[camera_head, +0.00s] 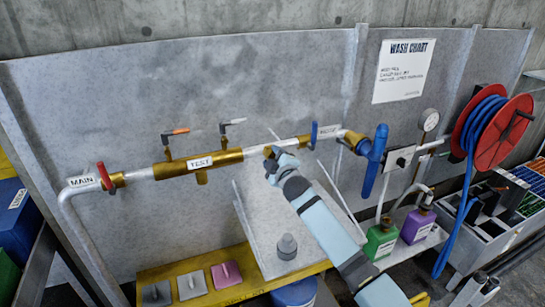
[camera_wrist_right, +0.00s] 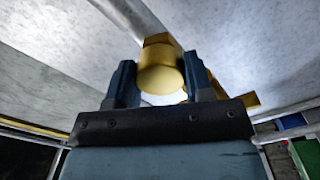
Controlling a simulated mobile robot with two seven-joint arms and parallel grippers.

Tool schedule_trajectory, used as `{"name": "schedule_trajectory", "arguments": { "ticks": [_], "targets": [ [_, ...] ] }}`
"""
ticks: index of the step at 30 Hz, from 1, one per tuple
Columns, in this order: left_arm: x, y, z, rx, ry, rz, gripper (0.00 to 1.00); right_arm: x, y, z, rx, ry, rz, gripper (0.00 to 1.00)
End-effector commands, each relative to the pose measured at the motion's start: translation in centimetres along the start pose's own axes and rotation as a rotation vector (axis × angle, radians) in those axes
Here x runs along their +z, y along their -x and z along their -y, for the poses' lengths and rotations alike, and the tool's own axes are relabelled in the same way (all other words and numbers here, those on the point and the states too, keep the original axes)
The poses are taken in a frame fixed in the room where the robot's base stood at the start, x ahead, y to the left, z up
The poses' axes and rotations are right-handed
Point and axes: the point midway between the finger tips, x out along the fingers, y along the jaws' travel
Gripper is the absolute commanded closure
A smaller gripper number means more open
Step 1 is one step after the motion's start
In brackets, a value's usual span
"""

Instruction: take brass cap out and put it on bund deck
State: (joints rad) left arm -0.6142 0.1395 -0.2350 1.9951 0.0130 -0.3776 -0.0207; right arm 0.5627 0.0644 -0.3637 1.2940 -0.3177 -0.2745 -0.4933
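The brass cap (camera_wrist_right: 160,68) sits between the two fingers of my right gripper (camera_wrist_right: 160,85) in the right wrist view. Both fingers meet its sides, and a pale pipe runs up behind it. In the head view my right gripper (camera_head: 271,158) is at the brass fitting in the middle of the pipe run and hides most of the cap. Below it is a light grey panel or deck (camera_head: 258,222) beside a yellow-edged ledge (camera_head: 235,292); I cannot tell which is the bund deck. My left gripper is not in view.
The pipe has a red-handled valve (camera_head: 105,176), a TEST section (camera_head: 200,162) and a blue-handled valve (camera_head: 314,135). A grey plug-like part (camera_head: 287,246) stands on the grey deck. Pads (camera_head: 192,285) lie on the ledge. Green (camera_head: 380,242) and purple (camera_head: 417,226) bottles stand right of my arm.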

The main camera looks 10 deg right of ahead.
Motion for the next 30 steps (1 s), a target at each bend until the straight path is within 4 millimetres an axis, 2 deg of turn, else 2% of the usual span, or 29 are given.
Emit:
{"name": "schedule_trajectory", "arguments": {
  "ticks": [2, 3, 6, 8, 15, 23, 27, 30],
  "targets": [
    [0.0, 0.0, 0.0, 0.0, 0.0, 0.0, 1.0, 0.0, 0.0, -0.1, 0.001, 0.001, 0.0, 0.77],
    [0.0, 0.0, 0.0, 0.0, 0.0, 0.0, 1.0, 0.0, 0.0, -0.1, 0.002, 0.001, -0.001, 0.6],
    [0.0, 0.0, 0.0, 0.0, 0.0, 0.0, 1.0, -0.1, 0.0, -0.1, 0.002, 0.002, -0.001, 0.81],
    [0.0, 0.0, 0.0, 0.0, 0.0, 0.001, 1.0, -0.1, 0.0, -0.2, 0.002, 0.019, -0.001, 0.81],
    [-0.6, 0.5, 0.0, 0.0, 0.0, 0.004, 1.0, -0.1, 0.0, -0.3, 0.002, 0.431, -0.001, 0.81],
    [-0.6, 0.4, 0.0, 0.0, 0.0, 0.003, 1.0, -0.1, 0.0, -0.2, 0.003, 0.458, -0.001, 0.81],
    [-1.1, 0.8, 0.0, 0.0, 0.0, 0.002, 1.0, -0.2, 0.0, -0.4, 0.004, 0.634, -0.002, 0.81],
    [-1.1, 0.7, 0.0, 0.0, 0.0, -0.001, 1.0, -0.1, 0.0, -0.3, 0.004, 0.618, -0.001, 0.81]
  ]
}}
